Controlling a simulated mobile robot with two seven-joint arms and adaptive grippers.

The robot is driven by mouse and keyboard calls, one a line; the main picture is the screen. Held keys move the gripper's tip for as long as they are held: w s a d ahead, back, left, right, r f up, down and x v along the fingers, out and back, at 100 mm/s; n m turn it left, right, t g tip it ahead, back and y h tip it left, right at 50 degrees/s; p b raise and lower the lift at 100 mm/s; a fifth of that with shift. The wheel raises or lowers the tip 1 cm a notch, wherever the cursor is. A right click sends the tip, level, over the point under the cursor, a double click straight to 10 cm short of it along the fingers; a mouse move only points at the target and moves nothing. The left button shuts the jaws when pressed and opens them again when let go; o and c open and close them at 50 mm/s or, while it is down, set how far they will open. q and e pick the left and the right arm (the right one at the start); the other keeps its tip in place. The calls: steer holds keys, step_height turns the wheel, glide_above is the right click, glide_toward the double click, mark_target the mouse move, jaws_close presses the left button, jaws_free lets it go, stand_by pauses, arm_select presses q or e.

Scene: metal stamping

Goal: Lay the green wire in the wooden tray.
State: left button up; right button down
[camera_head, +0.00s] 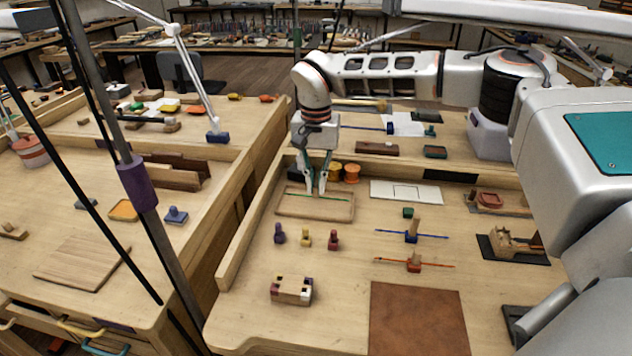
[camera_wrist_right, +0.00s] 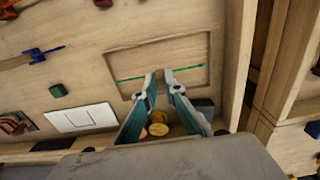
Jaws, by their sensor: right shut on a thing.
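The green wire (camera_head: 336,198) is a thin straight piece lying across the wooden tray (camera_head: 312,215) in the head view. My right gripper (camera_head: 316,192) points down over the tray and is shut on the wire near its middle. In the right wrist view the fingertips (camera_wrist_right: 160,76) meet at the wire (camera_wrist_right: 189,68), whose ends stick out on both sides within the outline of the tray (camera_wrist_right: 150,43). Whether the wire touches the tray floor cannot be told. My left gripper is not in view.
Orange and yellow spools (camera_head: 352,173) stand just behind the tray. Purple, yellow and red pegs (camera_head: 305,238) stand in front. A blue wire on a holder (camera_head: 411,236) and an orange wire on a holder (camera_head: 414,264) lie to the right. A white panel (camera_head: 405,192) is behind them.

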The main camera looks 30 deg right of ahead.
steer(key=shift+f, duration=1.1)
stand_by(0.4)
steer(key=c, duration=2.8)
jaws_free()
steer(key=shift+o, duration=0.6)
steer(key=o, duration=0.7)
steer(key=shift+c, duration=0.2)
